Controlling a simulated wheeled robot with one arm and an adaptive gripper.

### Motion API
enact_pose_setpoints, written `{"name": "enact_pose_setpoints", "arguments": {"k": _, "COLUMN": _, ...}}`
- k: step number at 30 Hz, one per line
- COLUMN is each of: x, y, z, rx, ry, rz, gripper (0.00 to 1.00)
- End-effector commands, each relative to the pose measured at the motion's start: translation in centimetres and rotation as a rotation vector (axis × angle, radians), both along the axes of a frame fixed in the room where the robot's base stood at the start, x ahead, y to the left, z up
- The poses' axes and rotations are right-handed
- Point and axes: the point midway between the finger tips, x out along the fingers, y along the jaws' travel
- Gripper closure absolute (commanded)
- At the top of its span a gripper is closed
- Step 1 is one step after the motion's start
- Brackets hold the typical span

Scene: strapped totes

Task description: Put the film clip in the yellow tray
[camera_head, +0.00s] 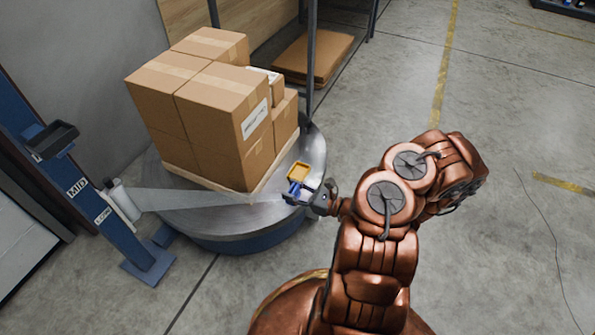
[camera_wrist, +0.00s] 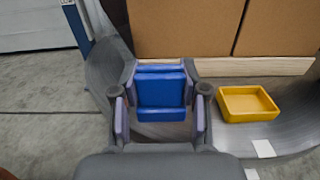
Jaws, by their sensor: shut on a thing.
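The film clip is the blue block-like piece (camera_wrist: 161,90) between my gripper's fingers in the wrist view. It shows small and blue (camera_head: 294,187) in the head view. My gripper (camera_head: 309,194) is shut on it, over the near right edge of the round turntable. The yellow tray (camera_wrist: 250,117) is a shallow square dish on the turntable, to the right of the clip in the wrist view and apart from it. In the head view the yellow tray (camera_head: 299,178) shows just beyond the gripper. The tray looks empty. The clip's underside is hidden.
The grey turntable (camera_head: 215,225) carries a pallet stacked with cardboard boxes (camera_head: 215,110). Pale film (camera_head: 190,201) runs from a roll on the blue mast (camera_head: 95,215) at left towards the pallet. A dark post (camera_head: 311,60) stands behind. The floor at right is open.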

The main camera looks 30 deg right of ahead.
Motion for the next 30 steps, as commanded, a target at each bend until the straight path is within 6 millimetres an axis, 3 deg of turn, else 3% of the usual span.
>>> {"name": "enact_pose_setpoints", "arguments": {"k": 16, "x": 8.7, "y": -7.6, "z": -1.4, "rx": -0.008, "ry": 0.000, "rz": 0.001, "gripper": 0.90}}
{"name": "enact_pose_setpoints", "arguments": {"k": 27, "x": 10.9, "y": -9.4, "z": -1.4, "rx": -0.003, "ry": -0.003, "rz": 0.000, "gripper": 0.90}}
{"name": "enact_pose_setpoints", "arguments": {"k": 30, "x": 10.9, "y": -9.5, "z": -3.0, "rx": 0.000, "ry": 0.001, "rz": -0.002, "gripper": 0.90}}
